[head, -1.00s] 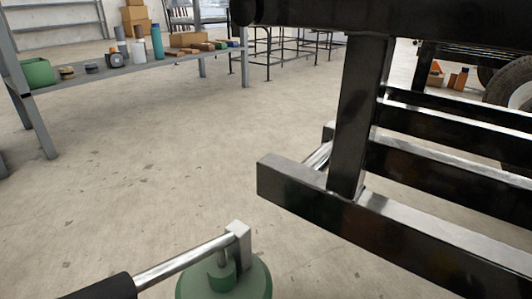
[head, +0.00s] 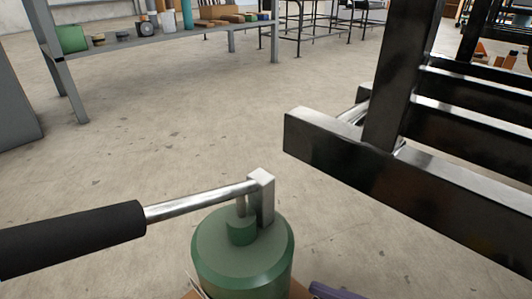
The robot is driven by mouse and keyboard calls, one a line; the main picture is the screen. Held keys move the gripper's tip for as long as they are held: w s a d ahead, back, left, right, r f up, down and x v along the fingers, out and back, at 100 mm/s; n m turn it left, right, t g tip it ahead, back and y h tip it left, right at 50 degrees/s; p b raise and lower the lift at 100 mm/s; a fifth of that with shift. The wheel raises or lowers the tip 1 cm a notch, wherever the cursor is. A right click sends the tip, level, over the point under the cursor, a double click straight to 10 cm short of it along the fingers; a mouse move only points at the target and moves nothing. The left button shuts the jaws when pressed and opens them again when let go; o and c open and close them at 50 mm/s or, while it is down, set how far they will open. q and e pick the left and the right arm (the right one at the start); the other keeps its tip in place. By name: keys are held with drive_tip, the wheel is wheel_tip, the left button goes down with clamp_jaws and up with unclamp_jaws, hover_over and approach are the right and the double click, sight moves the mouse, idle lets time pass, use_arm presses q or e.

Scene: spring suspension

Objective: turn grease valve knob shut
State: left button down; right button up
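A green grease canister (head: 243,262) stands at the bottom centre of the head view. A metal lever (head: 200,202) with a thick black grip (head: 75,236) runs left from the grey bracket (head: 262,195) on its top. A smaller green cylinder (head: 241,228) sits on the lid under the lever. I cannot make out a valve knob; the lower part of the canister is cut off by the frame's edge. Neither of my grippers is in view.
A black metal frame (head: 330,145) juts in from the right, close behind the canister. A purple part (head: 335,291) shows at the bottom edge. A grey shelf table (head: 165,37) with bottles and boxes stands at the back left. The concrete floor between is clear.

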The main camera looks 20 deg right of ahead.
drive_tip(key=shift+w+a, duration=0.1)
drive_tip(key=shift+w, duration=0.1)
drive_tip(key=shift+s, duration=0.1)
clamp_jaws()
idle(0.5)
